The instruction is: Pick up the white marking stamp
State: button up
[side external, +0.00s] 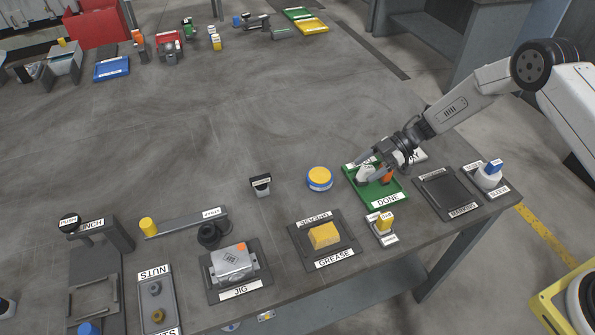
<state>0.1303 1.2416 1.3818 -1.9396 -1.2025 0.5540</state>
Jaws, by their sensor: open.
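My gripper (380,170) is open and low over the green DONE tray (390,194) at the right of the bench. A pale piece (366,175) and an orange piece (388,176) show at the fingers; I cannot tell whether the fingers touch them. A white piece with a blue top (489,176) stands upright in a labelled holder at the far right, beside the dark MARKING tray (445,190), which looks empty.
A blue-and-yellow round tin (319,179) and a small white, black-topped piece (261,185) stand left of the tray. A yellow-topped piece (384,221) stands in front. The bench middle is clear.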

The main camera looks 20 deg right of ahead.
grip_shut()
jog(key=shift+r, duration=0.2)
jog(key=shift+r, duration=0.85)
jog(key=s+d+r, duration=0.2)
jog(key=s+r, duration=0.9)
jog(key=s, duration=0.3)
jog(key=shift+w+f, duration=0.1)
jog(key=shift+w, duration=0.05)
